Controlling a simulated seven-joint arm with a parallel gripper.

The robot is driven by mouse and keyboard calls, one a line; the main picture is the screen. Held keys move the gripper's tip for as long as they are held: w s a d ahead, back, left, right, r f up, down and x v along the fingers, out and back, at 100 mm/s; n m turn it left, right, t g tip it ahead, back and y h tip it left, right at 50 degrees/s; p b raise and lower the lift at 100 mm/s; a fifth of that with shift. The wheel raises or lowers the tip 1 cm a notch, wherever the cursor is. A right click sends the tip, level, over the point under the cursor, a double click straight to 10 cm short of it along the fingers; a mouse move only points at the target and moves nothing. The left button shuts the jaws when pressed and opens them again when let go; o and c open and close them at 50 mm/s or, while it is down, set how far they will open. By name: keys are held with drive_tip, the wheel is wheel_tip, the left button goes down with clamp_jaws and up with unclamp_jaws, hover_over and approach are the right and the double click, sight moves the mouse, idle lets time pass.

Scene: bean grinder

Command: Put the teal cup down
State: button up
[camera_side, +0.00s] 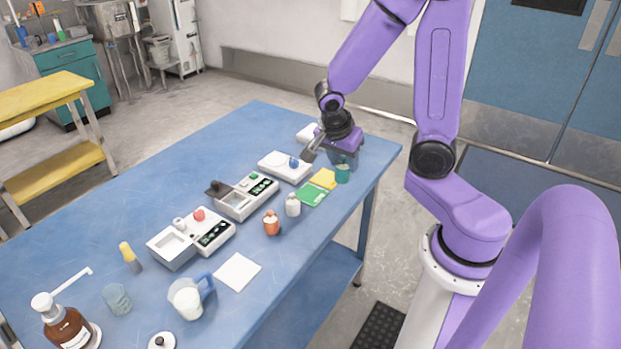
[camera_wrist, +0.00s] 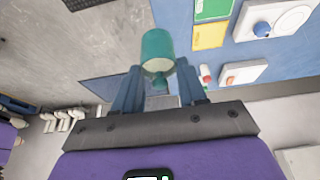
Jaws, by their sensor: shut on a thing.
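The teal cup (camera_side: 342,174) is near the far right part of the blue table (camera_side: 205,165), close to its right edge, in the side view. My gripper (camera_side: 344,163) is above it, pointing down, with its fingers at the cup. In the wrist view the cup (camera_wrist: 157,48) sits between the two fingertips of my gripper (camera_wrist: 158,76), which are shut on it. It overlaps the line between the blue table and the grey floor there. I cannot tell whether its base touches the table.
Yellow (camera_side: 323,179) and green (camera_side: 312,193) cards lie just left of the cup. A white device with a blue knob (camera_side: 285,167) stands farther left. Bare table lies at the far left.

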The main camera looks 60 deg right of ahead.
drive_tip(key=w+d+f, duration=0.1)
drive_tip(key=w+f, duration=0.2)
drive_tip(key=w+d+f, duration=0.1)
drive_tip(key=w+f, duration=0.2)
drive_tip(key=w, duration=0.1)
drive_tip(key=w+d+f, duration=0.1)
drive_tip(key=w+f, duration=0.2)
drive_tip(key=w, duration=0.1)
drive_tip(key=shift+w+d, duration=0.15)
drive_tip(key=shift+d, duration=0.15)
drive_tip(key=shift+w+f, duration=0.1)
drive_tip(key=shift+f, duration=1.5)
drive_tip(key=shift+f, duration=0.15)
drive_tip(key=o, duration=1.2)
drive_tip(key=shift+c, duration=0.2)
